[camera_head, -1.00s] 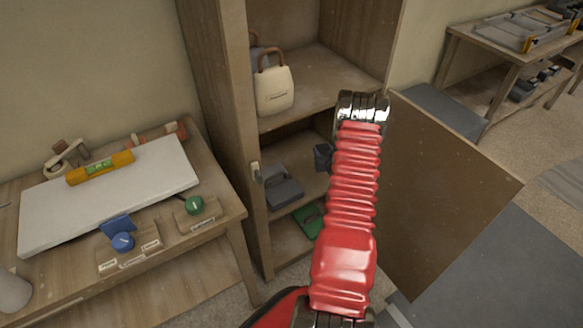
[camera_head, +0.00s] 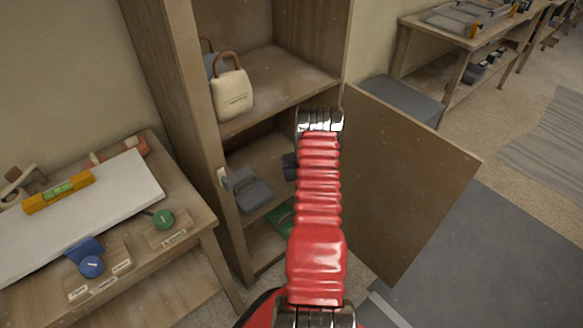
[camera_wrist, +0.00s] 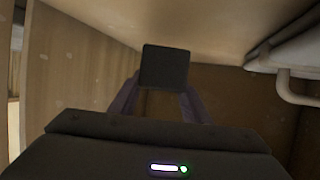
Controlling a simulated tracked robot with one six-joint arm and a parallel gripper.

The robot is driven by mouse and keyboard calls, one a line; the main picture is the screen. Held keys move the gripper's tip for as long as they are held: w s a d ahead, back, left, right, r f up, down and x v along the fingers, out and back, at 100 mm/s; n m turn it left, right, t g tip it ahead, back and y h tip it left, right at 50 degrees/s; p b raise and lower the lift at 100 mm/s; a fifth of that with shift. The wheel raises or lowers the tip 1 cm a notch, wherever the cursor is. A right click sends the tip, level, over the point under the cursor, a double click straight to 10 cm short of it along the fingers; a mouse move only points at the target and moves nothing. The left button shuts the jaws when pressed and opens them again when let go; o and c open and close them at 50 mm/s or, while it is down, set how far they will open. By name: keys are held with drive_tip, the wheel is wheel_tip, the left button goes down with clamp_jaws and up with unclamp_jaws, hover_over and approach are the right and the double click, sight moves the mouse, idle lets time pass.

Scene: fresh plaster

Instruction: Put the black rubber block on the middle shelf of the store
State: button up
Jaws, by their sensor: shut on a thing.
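The store (camera_head: 172,100) is a tall wooden cabinet with its door (camera_head: 405,180) open to the right. Its middle shelf (camera_head: 270,172) carries a grey tool (camera_head: 250,190) towards the left. My gripper (camera_wrist: 163,92) is shut on the black rubber block (camera_wrist: 165,67), a dark square between the two fingers in the wrist view. The head view shows a small dark part of the gripper end beside my red arm, at the middle opening; the arm hides the rest. In the wrist view, the block is among wooden panels, apart from a grey tool with a handle at the right.
A cream bag (camera_head: 232,92) stands on the shelf above. A green item (camera_head: 282,217) lies on the shelf below. A bench (camera_head: 195,222) with a white board, an orange level and labelled knobs stands at the left. A grey box (camera_head: 402,100) sits behind the door.

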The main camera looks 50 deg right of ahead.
drive_tip(key=shift+f, duration=2.05)
drive_tip(key=shift+f, duration=0.1)
drive_tip(key=o, duration=1.2)
drive_tip(key=v, duration=1.2)
